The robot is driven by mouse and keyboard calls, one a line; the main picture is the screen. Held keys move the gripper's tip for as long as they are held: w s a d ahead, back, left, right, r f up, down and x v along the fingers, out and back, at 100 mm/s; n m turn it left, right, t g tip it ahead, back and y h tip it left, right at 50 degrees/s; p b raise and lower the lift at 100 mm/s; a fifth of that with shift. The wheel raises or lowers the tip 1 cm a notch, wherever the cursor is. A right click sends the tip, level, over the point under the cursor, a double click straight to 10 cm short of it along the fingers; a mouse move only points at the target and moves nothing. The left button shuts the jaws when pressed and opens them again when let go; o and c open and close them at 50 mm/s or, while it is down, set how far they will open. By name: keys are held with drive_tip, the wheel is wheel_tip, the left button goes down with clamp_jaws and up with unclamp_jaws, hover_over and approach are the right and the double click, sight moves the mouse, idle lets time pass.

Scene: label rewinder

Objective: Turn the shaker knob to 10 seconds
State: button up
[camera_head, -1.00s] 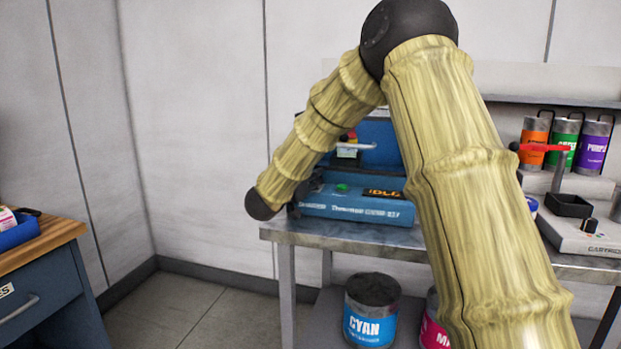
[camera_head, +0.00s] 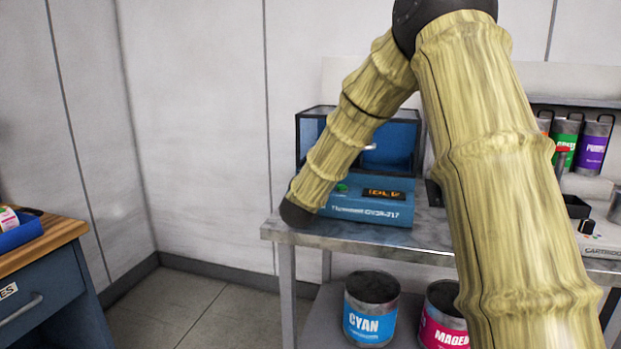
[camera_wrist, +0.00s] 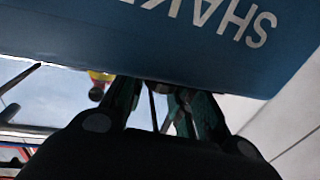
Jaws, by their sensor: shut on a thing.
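The shaker (camera_head: 365,210) is a blue machine at the left end of the metal bench, with a lit amber display (camera_head: 384,195) that seems to read IDLE and a green button (camera_head: 342,187). In the wrist view its blue panel (camera_wrist: 150,40) fills the top, with upside-down white SHAK lettering. My gripper (camera_wrist: 165,92) has its fingertips against the lower edge of this panel, shut on the shaker knob, which the fingers almost wholly hide. In the head view my wrist covers the shaker's left front, and the gripper and knob are hidden. The knob's setting cannot be read.
The metal bench (camera_head: 285,234) carries cans (camera_head: 592,150) and a cartridge device (camera_head: 600,250) at right. CYAN (camera_head: 370,315) and magenta (camera_head: 443,320) cans stand on the lower shelf. A wood-topped cabinet (camera_head: 40,285) is at left. Floor between is clear.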

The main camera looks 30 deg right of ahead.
drive_tip(key=shift+r, duration=0.1)
drive_tip(key=o, duration=1)
drive_tip(key=shift+o, duration=0.2)
drive_tip(key=v, duration=1.2)
